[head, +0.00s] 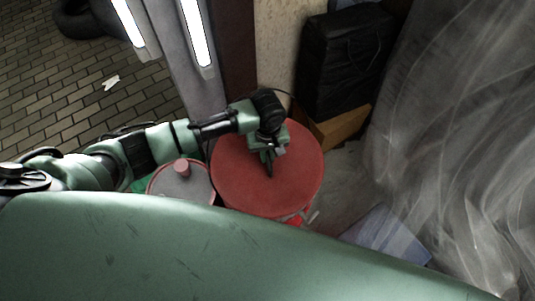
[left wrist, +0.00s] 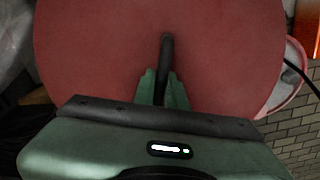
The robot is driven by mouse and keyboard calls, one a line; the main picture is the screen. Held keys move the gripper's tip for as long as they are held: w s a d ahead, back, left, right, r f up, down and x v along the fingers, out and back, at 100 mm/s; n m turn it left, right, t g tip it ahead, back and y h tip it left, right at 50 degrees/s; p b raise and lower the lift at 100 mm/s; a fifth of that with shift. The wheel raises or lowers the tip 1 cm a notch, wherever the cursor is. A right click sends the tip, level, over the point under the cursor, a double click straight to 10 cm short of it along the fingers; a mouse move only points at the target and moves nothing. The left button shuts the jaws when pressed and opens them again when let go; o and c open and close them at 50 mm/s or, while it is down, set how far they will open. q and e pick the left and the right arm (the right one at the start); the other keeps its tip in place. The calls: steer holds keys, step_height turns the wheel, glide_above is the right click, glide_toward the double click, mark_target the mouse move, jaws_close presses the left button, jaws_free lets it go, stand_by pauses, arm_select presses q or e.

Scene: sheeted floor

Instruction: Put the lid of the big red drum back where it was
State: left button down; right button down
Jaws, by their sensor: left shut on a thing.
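The round red lid (head: 240,185) of the big drum lies face up in the middle of the head view, and it fills much of the left wrist view (left wrist: 90,50). A dark bar-like handle (left wrist: 166,55) stands out near its middle. My left gripper (head: 269,164) is over the lid, its green fingers (left wrist: 163,90) shut on this handle. The lid hides most of what is below it, so I cannot tell whether it rests on the drum or hangs just above it. My right gripper is not in view.
A smaller drum with a grey top and red knob (head: 182,169) stands close left of the lid. A black case (head: 343,62) sits on a cardboard box (head: 338,130) behind. Translucent sheeting (head: 450,130) hangs at the right. A tiled floor (head: 60,100) is open at the left.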

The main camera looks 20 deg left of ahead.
mark_target(268, 155)
arm_select(q)
steer(key=shift+f, duration=0.5)
steer(key=c, duration=1.4)
jaws_free()
steer(key=shift+o, duration=0.2)
steer(key=shift+f, duration=0.1)
step_height(268, 155, up, 8)
steer(key=shift+p, duration=0.35)
